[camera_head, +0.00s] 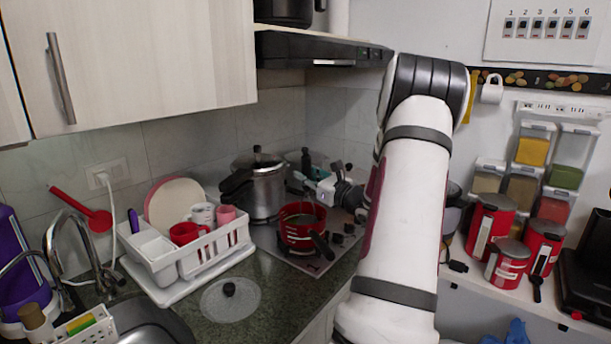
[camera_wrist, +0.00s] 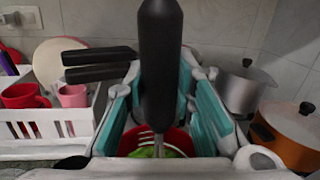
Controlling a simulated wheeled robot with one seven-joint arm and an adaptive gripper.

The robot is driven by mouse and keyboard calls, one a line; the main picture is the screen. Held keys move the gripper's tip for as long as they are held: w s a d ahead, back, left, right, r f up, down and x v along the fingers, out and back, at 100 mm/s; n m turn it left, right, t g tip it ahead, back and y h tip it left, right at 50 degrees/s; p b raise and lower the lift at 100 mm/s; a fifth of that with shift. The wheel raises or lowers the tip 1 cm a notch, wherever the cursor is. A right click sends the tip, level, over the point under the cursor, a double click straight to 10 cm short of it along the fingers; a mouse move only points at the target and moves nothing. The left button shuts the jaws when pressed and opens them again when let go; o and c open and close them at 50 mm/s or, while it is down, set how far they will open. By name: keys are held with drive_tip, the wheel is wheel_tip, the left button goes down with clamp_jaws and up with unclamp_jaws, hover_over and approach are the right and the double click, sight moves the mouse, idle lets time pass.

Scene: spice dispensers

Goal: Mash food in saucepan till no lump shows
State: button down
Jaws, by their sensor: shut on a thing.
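The red saucepan (camera_head: 296,238) stands on the hob with its dark handle pointing to the front right. Its rim also shows in the wrist view (camera_wrist: 180,137), with green food (camera_wrist: 141,153) inside. My gripper (camera_head: 318,183) is above and behind the saucepan. In the wrist view my gripper (camera_wrist: 160,105) has its teal pads on either side of the masher's thick black handle (camera_wrist: 160,55). It is shut on that handle. The masher is upright, and its metal wires reach down into the saucepan. The fingers and the handle hide most of the food, so lumps cannot be judged.
A steel pressure cooker (camera_head: 262,190) stands left of the saucepan, close by. A white dish rack (camera_head: 205,262) with cups and plates is further left. A glass lid (camera_head: 230,300) lies on the front counter. An orange pot (camera_wrist: 285,135) stands right in the wrist view.

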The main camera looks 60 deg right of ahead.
sight(306, 191)
drive_tip(key=shift+f+b, duration=1.4)
drive_tip(key=shift+f, duration=0.9)
drive_tip(key=shift+r, duration=0.1)
drive_tip(key=shift+r+p, duration=1.15)
drive_tip(key=shift+r, duration=1.2)
drive_tip(key=shift+w+d+f, duration=0.1)
drive_tip(key=shift+w+d+b, duration=0.7)
drive_tip(key=shift+w+d, duration=0.25)
drive_tip(key=shift+w, duration=0.3)
drive_tip(key=shift+f, duration=0.1)
